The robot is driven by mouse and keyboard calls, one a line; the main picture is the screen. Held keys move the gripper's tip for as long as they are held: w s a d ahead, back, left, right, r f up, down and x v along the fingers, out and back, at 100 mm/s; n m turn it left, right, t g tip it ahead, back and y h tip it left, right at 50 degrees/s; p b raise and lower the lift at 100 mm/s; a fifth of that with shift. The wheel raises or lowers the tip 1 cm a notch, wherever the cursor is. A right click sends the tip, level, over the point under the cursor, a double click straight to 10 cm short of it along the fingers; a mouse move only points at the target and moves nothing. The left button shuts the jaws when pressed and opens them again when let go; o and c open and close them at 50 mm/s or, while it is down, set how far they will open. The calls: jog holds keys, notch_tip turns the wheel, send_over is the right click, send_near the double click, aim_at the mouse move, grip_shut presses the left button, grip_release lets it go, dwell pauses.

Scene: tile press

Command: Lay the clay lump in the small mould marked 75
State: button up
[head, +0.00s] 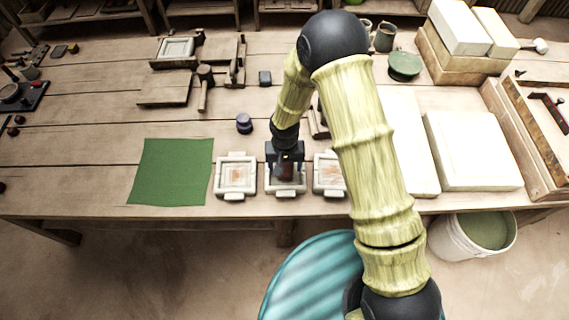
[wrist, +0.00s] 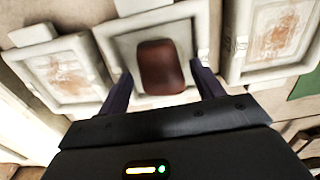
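The clay lump (wrist: 162,67) is a reddish-brown block with rounded corners. In the wrist view it lies over the middle mould (wrist: 118,42), between the fingers of my gripper (wrist: 161,72). A gap shows between the lump and each finger, so my gripper looks open around it. In the head view my gripper (head: 285,172) points down over the same middle mould (head: 272,189), and the lump (head: 285,172) shows dark below it. The lump seems to rest inside the mould's frame, but its underside is hidden. I cannot read a 75 on any mould.
A left mould (head: 236,176) and a right mould (head: 327,174), both with orange-brown patterned floors, stand close on either side. A green mat (head: 172,171) lies left of them. White slabs (head: 471,150) fill the right side.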

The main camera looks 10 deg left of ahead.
aim_at(285, 171)
jog(key=shift+o, duration=0.4)
notch_tip(285, 171, up, 17)
jog(key=shift+r+b, duration=0.2)
jog(key=shift+b, duration=0.1)
dwell(0.6)
jog(key=s+d+r+m+t+p, duration=0.1)
jog(key=s+d+r, duration=0.1)
jog(key=d, duration=0.6)
jog(key=s+d+r+p, duration=0.1)
jog(key=d+r, duration=0.3)
jog(key=d, duration=0.5)
jog(key=s+d+r+m+t, duration=0.1)
jog(key=s+d+r, duration=0.2)
jog(key=d, duration=0.5)
jog(key=shift+s+d+m+t+p, duration=0.3)
jog(key=shift+s+p, duration=0.1)
jog(key=shift+s, duration=0.2)
